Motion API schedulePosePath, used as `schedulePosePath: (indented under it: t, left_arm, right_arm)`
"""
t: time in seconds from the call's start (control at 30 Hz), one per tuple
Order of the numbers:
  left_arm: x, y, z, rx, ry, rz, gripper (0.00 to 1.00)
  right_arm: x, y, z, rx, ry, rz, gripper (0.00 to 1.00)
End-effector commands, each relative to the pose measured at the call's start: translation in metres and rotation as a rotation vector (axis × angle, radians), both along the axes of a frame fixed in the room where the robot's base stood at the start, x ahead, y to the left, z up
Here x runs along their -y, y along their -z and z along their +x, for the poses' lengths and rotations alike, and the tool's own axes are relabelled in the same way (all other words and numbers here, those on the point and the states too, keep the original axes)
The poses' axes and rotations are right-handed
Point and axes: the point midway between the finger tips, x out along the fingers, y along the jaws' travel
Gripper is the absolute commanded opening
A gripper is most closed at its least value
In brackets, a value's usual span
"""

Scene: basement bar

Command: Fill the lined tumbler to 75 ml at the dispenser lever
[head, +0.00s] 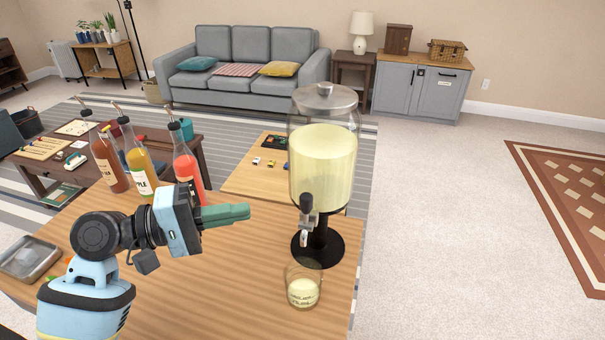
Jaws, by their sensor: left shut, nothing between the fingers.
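The dispenser (323,160) is a large clear jar of pale yellow liquid with a grey lid, on a black stand at the right side of the wooden counter. Its tap and lever (306,212) face me. The lined tumbler (304,285) stands upright on the counter below and in front of the tap. It holds some pale yellow liquid in its lower part, and the marks on it are too small to read. My left gripper (248,211) is shut and empty, with its green fingers pointing right, left of the lever and apart from it. My right gripper is not in view.
Three syrup bottles with pourers, brown (108,160), orange (140,170) and red (187,168), stand behind my left gripper. A metal tray (30,262) lies at the counter's left. The counter (215,300) is clear left of the tumbler; its right edge is close to the dispenser.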

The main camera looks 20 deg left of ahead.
Motion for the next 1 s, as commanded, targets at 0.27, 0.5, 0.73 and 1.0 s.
schedulePosePath:
  t: [0.27,0.5,0.73,1.0]
  left_arm:
    - [-0.002,-0.012,0.001,0.006,0.011,-0.033,0.00]
    - [-0.001,-0.012,0.002,0.006,0.010,-0.031,0.00]
    - [0.021,-0.014,0.014,0.009,0.012,-0.034,0.00]
    - [0.060,-0.014,0.037,0.008,0.010,-0.033,0.00]
  right_arm:
    - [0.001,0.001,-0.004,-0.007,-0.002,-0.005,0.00]
    - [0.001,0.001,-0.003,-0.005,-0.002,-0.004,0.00]
    - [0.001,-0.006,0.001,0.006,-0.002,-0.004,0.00]
    - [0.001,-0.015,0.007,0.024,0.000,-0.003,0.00]
